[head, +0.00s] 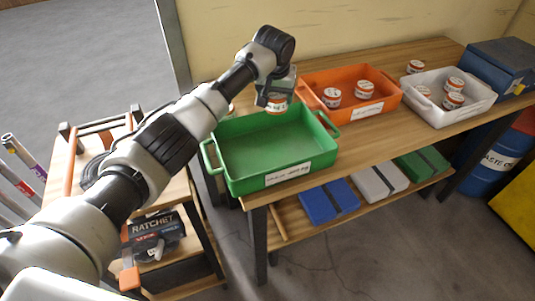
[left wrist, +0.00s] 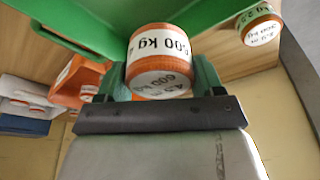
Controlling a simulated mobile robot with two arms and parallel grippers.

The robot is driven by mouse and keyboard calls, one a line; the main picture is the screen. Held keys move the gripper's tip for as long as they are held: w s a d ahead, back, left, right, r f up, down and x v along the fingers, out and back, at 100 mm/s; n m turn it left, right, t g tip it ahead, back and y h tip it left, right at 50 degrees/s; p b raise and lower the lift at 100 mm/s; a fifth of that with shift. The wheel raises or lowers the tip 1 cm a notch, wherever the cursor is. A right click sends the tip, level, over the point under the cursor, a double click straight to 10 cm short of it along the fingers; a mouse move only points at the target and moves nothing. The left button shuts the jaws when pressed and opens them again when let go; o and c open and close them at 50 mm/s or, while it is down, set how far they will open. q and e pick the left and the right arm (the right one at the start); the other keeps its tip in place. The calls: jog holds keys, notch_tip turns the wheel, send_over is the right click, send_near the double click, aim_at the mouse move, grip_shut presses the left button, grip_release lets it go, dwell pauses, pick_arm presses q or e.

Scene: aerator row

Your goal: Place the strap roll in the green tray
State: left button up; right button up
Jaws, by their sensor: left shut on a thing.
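The green tray (head: 262,150) stands at the near left end of the wooden bench, with a white label on its front. Its visible floor is bare. My left gripper (head: 276,97) is shut on an orange and white strap roll (head: 277,104), over the far side of the tray. In the left wrist view the strap roll (left wrist: 160,58) sits between the two green fingers (left wrist: 161,80), with the green tray (left wrist: 85,22) beyond it. I cannot tell the exact height of the roll above the tray floor. My right gripper is not in view.
An orange tray (head: 312,82) with two rolls stands right of the green one, then a white tray (head: 441,117) with several rolls. A loose roll (head: 415,66) lies behind the white tray. Another roll (left wrist: 259,27) lies near the green tray. A blue box (head: 497,62) is far right.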

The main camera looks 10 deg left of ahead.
pick_arm(q)
jog(key=shift+a+f, duration=0.2)
jog(key=shift+f, duration=0.15)
jog(key=s+a+f+p, duration=0.1)
jog(key=s+f, duration=0.1)
jog(key=s, duration=0.1)
jog(key=s+a+f+p, duration=0.1)
jog(key=s+a+f, duration=0.1)
jog(key=s, duration=0.2)
jog(key=s+a+f+p, duration=0.2)
jog(key=s, duration=0.1)
jog(key=shift+s+a+f, duration=0.1)
jog(key=shift+s+f, duration=0.05)
jog(key=shift+f, duration=0.05)
notch_tip(320, 180, down, 4)
jog(key=shift+p, duration=0.4)
jog(key=shift+f, duration=0.1)
jog(key=o, duration=1)
jog(key=b+v, duration=0.1)
jog(key=v, duration=1.1)
